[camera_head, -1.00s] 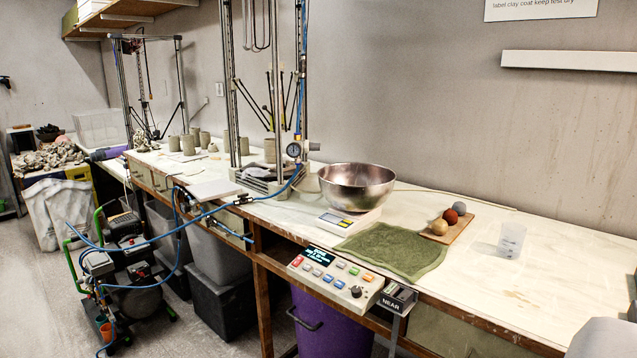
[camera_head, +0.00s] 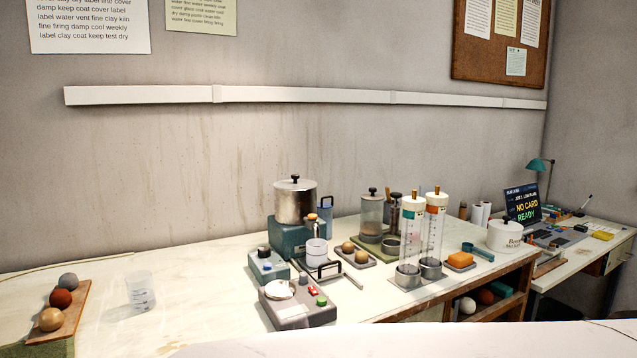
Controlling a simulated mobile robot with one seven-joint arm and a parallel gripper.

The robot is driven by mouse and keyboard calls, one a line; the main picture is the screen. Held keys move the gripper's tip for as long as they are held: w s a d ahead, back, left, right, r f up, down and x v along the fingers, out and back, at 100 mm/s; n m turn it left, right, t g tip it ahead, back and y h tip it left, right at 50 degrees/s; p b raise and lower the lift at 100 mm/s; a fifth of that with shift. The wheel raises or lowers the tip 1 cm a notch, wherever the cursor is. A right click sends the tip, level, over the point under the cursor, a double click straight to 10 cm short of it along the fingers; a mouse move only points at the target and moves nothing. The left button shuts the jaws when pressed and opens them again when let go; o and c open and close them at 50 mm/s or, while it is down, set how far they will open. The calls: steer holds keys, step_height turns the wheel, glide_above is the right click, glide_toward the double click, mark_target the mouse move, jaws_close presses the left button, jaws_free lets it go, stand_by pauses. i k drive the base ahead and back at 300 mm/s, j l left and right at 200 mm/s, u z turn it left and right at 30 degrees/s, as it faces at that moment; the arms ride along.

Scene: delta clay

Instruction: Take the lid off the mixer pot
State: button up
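The mixer pot (camera_head: 294,206) is a shiny steel pot seated on a teal mixer base (camera_head: 291,238), near the middle of the workbench. Its lid (camera_head: 296,184) is a flat metal disc with a black knob (camera_head: 295,177), and it sits level on the pot's rim. A black-handled metal frame and a white cup stand in front of the base. My gripper is not in view; a pale part of my own body fills the bottom edge.
A lidded glass jar (camera_head: 372,213) and two tall clear cylinders (camera_head: 410,240) stand right of the pot. A grey control box (camera_head: 297,303) and a small teal box (camera_head: 267,265) are in front. The bench (camera_head: 200,290) is mostly clear to the left, with a beaker (camera_head: 140,290).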

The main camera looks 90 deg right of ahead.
mark_target(295, 184)
steer(key=z, duration=1.4)
